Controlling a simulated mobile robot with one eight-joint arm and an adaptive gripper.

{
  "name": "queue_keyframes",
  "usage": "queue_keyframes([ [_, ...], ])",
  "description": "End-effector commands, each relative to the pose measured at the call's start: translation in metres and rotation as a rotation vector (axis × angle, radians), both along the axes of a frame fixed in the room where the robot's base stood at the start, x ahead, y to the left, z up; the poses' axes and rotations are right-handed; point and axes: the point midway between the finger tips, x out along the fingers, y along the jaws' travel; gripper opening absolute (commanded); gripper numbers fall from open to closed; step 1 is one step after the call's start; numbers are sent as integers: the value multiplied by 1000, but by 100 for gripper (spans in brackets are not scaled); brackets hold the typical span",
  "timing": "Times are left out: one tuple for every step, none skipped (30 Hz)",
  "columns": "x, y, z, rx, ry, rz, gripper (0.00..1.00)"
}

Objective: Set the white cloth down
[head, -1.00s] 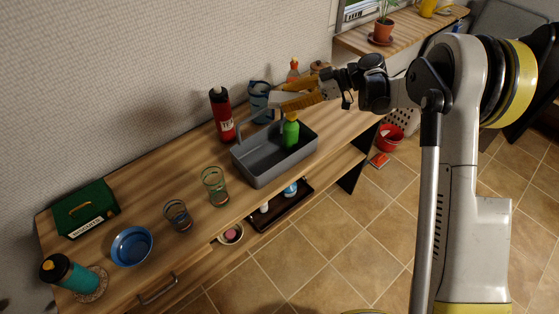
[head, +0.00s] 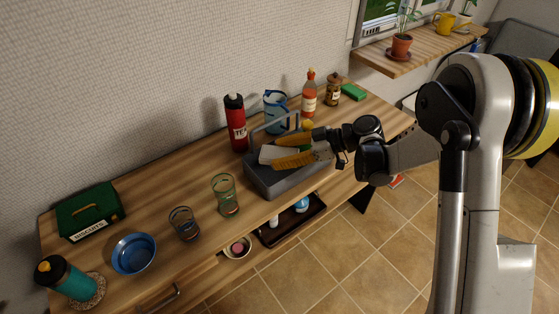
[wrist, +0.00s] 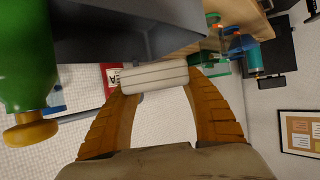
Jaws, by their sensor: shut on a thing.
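The white cloth (head: 279,154) is a flat folded pad between the orange fingers of my gripper (head: 290,151). In the wrist view the cloth (wrist: 155,77) sits across the fingertips, and my gripper (wrist: 156,88) is shut on it. In the head view the cloth appears over the grey caddy (head: 285,184) with its raised handle. Whether the cloth touches the caddy cannot be told. A green bottle (wrist: 25,55) with a yellow cap is close beside the gripper in the wrist view. In the head view my gripper hides most of it and the caddy's inside.
A red tea bottle (head: 236,125), blue pitcher (head: 275,106) and sauce bottle (head: 309,97) stand behind the caddy. Two glasses (head: 225,196) (head: 183,224) and a blue bowl (head: 133,254) stand left of it. Bare wooden counter (head: 165,190) lies between the biscuit box (head: 90,211) and the caddy.

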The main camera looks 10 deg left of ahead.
Motion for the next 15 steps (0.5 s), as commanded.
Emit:
queue_keyframes([
  [0,0,-13,0,0,0,26],
  [0,0,-17,0,0,0,26],
  [0,0,-20,0,0,0,26],
  [0,0,-20,0,0,0,26],
  [0,0,-20,0,0,0,26],
  [0,0,-19,0,0,0,26],
  [0,0,-18,0,0,0,26],
  [0,0,-18,0,0,0,26],
  [0,0,-18,0,0,0,26],
  [0,0,-18,0,0,0,26],
  [0,0,-19,0,0,0,26],
  [0,0,-20,0,0,0,26],
  [0,0,-21,0,0,0,26],
  [0,0,-22,0,0,0,26],
  [0,0,-24,0,0,0,26],
])
